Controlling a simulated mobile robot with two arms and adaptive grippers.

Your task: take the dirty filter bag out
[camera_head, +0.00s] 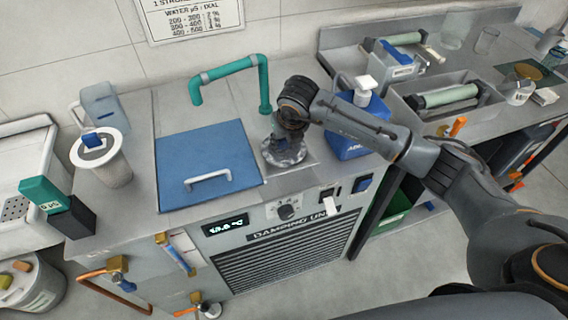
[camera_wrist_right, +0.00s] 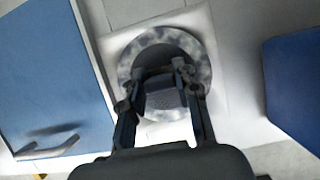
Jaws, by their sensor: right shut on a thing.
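The dirty filter bag (camera_head: 284,156) shows as a mottled grey round rim on the top of the damping unit, right of the blue lid. It also shows in the right wrist view as a stained ring (camera_wrist_right: 133,62) with a dark inside. My right gripper (camera_head: 279,140) is over it, pointing down, shut on the bag's dark grey part between its fingers (camera_wrist_right: 163,92). The bag appears to sit in its opening; its lower part is hidden. A white mesh filter bag with a blue tab (camera_head: 108,166) stands at the left. My left gripper is not in view.
The closed blue lid (camera_head: 205,160) has a white handle. A green pipe (camera_head: 228,68) arches behind it. A blue jug (camera_head: 352,138) stands close right of my gripper.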

